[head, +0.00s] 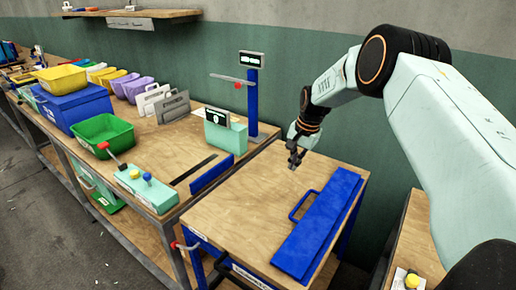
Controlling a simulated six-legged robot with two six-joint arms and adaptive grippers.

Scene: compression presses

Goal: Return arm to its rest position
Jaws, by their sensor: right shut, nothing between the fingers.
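My right arm comes in from the right edge of the head view, a pale green arm with black joints. It bends down over the wooden-topped work table (225,215) in the middle. My right gripper (294,163) hangs above the back part of this table, fingers pointing down. It is shut and holds nothing. A blue flat panel with a handle (322,225) lies on the table in front of the gripper and to its right, apart from it. My left gripper is not in view.
A long bench to the left carries a green bin (103,136), a blue box (72,107), a pale green unit with a red-knobbed lever (146,188) and a blue post with a display (252,95). Another wooden top (420,240) stands at right. The table's front left is clear.

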